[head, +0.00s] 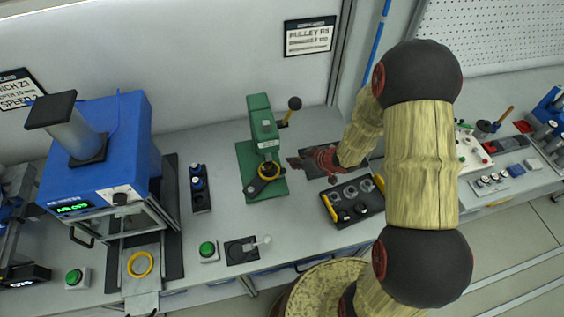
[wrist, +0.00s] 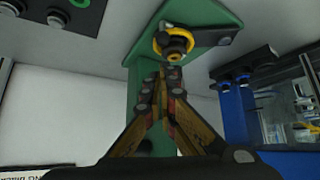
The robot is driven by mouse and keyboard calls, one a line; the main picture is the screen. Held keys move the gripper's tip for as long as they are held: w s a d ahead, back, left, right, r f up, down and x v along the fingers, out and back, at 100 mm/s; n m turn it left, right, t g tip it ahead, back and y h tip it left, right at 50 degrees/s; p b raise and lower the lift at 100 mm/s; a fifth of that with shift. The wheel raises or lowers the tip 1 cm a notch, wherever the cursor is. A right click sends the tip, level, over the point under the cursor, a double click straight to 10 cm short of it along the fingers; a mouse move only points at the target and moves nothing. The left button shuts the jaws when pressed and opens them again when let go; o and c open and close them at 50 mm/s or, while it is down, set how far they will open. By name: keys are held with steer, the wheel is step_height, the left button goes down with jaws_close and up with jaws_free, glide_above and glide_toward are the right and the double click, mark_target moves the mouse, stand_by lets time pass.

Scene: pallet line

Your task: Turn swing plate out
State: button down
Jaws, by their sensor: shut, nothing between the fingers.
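The green press (head: 262,125) stands on the bench in the middle of the head view. At its foot is a yellow ring (head: 268,171) with a dark plate (head: 255,187) sticking out to the front left; this looks like the swing plate. In the wrist view the yellow ring (wrist: 176,44) and the dark plate (wrist: 213,41) show on the green base. My gripper (head: 291,162) is just right of the press. In the wrist view my gripper (wrist: 170,76) is shut and empty, its tips close to the ring. I cannot tell whether they touch.
A black knob lever (head: 294,104) rises behind the press. A black tray with rings (head: 352,201) lies right of it, below my arm. A blue press machine (head: 98,150) and a black button strip (head: 200,188) stand left. The bench front is partly clear.

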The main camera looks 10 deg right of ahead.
steer(key=b+x, duration=0.1)
steer(key=x, duration=0.9)
steer(key=shift+s+d+f+b, duration=0.1)
steer(key=shift+s+b, duration=0.1)
steer(key=shift+b, duration=0.1)
